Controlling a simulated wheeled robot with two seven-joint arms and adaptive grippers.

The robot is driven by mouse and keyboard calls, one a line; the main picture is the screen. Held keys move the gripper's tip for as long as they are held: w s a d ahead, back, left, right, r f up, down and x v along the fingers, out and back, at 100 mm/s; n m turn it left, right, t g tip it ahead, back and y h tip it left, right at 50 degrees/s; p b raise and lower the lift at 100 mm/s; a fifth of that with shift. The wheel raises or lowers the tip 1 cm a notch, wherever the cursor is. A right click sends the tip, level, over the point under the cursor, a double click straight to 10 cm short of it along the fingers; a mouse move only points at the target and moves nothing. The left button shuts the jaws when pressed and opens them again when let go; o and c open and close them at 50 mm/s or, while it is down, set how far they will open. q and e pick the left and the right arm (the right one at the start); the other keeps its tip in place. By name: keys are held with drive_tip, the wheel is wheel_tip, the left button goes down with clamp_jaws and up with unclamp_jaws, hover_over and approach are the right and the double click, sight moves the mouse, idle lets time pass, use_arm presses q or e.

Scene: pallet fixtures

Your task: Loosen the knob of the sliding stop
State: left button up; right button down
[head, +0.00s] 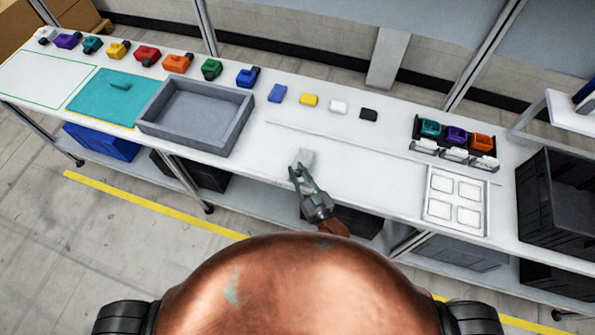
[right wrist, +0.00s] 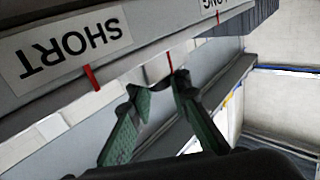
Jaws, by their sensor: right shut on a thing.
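In the head view, a small light-grey block (head: 306,157), which looks like the sliding stop, is near the front edge of the white bench. My right gripper (head: 297,172) is against its near side. In the right wrist view, the green fingers (right wrist: 160,84) close around a small part at a pale piece below the labelled rail. That part is mostly hidden by the fingertips; I take it to be the knob. A SHORT label (right wrist: 72,50) and red marks show on the rail, upside down. My left gripper is not in view.
A grey tray (head: 150,128) and teal mat (head: 80,104) are at left. Coloured parts line the back edge. A black rack (head: 427,147) and white four-pad plate (head: 432,211) are at right. A thin strip (head: 390,150) crosses the bench. The bench around the gripper is mostly clear.

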drive_tip(key=shift+n+y, duration=0.3)
drive_tip(key=shift+n+g+y+b, duration=0.9)
drive_tip(key=shift+g+y, duration=0.1)
drive_tip(key=shift+y, duration=0.3)
drive_tip(key=n+g+y+b, duration=0.2)
drive_tip(key=b, duration=0.1)
drive_tip(key=shift+r+g+y, duration=0.1)
drive_tip(key=shift+g+y, duration=0.2)
drive_tip(key=c, duration=1.8)
unclamp_jaws()
drive_tip(key=shift+o, duration=0.2)
